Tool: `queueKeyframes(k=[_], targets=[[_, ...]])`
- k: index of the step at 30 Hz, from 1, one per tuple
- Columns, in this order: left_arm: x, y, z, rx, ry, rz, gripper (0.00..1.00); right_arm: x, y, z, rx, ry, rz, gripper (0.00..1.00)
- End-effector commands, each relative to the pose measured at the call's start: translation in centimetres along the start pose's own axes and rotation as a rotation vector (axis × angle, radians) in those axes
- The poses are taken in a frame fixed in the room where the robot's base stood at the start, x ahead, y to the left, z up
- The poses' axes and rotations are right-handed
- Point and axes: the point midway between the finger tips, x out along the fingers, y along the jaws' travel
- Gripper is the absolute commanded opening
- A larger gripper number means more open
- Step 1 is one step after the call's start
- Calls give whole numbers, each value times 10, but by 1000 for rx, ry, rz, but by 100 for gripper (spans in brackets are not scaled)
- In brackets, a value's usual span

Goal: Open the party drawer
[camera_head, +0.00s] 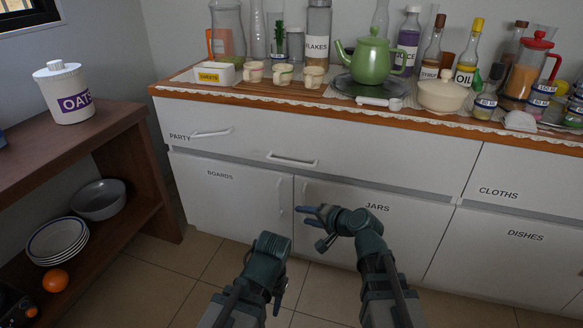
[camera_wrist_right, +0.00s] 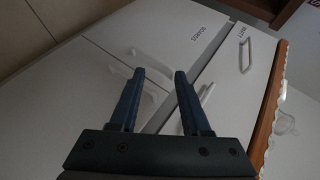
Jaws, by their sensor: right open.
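The party drawer (camera_head: 250,135) is a wide white front under the wooden counter, with the label PARTY at its left end. It looks shut. One white bar handle (camera_head: 211,133) is beside the label, and a second bar handle (camera_head: 292,160) is further right on the same front. In the right wrist view the labelled handle (camera_wrist_right: 244,56) is at upper right. My right gripper (camera_head: 309,226) is open and empty, in front of the lower doors and below the second handle, apart from it. My left gripper (camera_head: 279,293) is low in front of the cabinet; its fingers are mostly hidden.
The BOARDS door (camera_head: 225,200) and JARS door (camera_head: 400,225) are below, both shut. The counter holds cups, a green teapot (camera_head: 370,60) and several bottles. A wooden shelf (camera_head: 110,130) with an oats jar (camera_head: 65,95) stands at left. The tiled floor in front is clear.

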Motion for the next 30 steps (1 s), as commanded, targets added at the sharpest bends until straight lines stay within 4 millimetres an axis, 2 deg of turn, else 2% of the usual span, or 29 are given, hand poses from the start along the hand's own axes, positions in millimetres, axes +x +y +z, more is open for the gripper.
queueKeyframes(k=[1, 3, 6, 10, 17, 23, 30], targets=[[0, 0, 0, 0, 0, 0, 50, 2, -18, -14, 87, 49, -80, 47], [0, 0, 0, 0, 0, 0, 50, 0, -38, -33, 207, 110, -178, 47], [0, 0, 0, 0, 0, 0, 50, -5, -55, -54, 343, 172, -280, 47], [0, 0, 0, 0, 0, 0, 50, -10, -65, -70, 450, 219, -353, 47], [0, 0, 0, 0, 0, 0, 50, -11, -68, -76, 488, 234, -377, 47], [4, 0, 0, -1, 0, 0, 50, 11, -74, -83, 485, 231, -376, 47], [11, 1, -1, -3, 0, 0, 50, 57, -89, -99, 484, 230, -375, 47]])
